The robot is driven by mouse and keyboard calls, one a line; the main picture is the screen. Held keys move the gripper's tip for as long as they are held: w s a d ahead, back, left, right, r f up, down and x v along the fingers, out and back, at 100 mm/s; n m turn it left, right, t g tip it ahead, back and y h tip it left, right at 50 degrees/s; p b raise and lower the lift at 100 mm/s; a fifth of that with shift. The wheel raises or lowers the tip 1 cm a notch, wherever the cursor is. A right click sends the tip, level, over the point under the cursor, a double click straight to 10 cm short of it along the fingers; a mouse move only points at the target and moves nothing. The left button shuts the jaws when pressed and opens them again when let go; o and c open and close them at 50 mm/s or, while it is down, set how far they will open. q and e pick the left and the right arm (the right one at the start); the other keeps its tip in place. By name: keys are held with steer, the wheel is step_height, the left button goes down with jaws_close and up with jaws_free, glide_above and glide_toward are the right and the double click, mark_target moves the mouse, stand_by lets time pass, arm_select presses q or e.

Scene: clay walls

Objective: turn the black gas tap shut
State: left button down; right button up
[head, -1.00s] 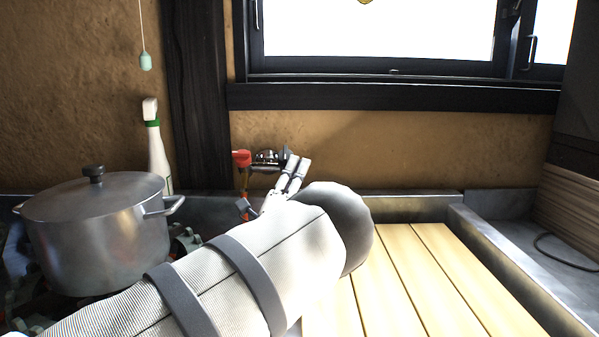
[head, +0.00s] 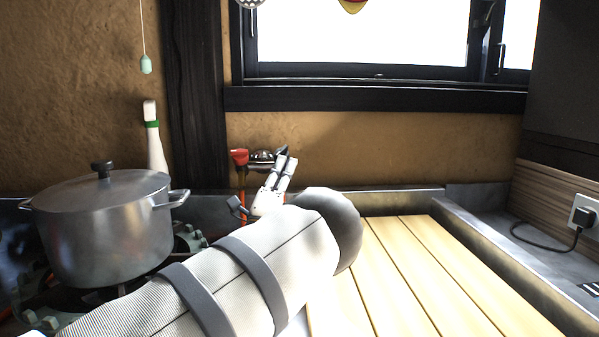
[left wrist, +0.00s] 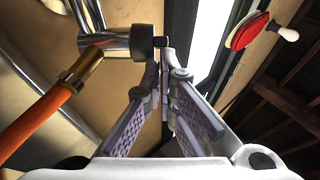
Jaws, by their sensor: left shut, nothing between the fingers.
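The black gas tap (head: 282,151) is at the right end of a chrome fitting (head: 262,157) low on the clay wall. In the left wrist view the black tap (left wrist: 146,42) sits at the end of the chrome pipe, with a brass joint and orange hose to its left. My left gripper (head: 286,165) is shut and empty. Its fingertips (left wrist: 166,68) are close beside the tap; I cannot tell whether they touch it. Part of the tap is hidden behind the fingers in the head view. My right gripper is not in view.
A red tap (head: 240,157) is left of the chrome fitting. Wooden slats (head: 420,270) lie clear at right. A wall socket (head: 583,215) is at far right.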

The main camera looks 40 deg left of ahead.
arm_select(q)
steer(key=shift+s+a, duration=0.5)
steer(key=shift+a, duration=0.15)
steer(key=shift+s+a+r, duration=0.1)
steer(key=shift+s+a, duration=0.2)
steer(key=shift+a, duration=0.1)
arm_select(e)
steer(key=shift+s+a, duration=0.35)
arm_select(q)
steer(key=shift+s+a+r, duration=0.15)
steer(key=shift+a, duration=0.2)
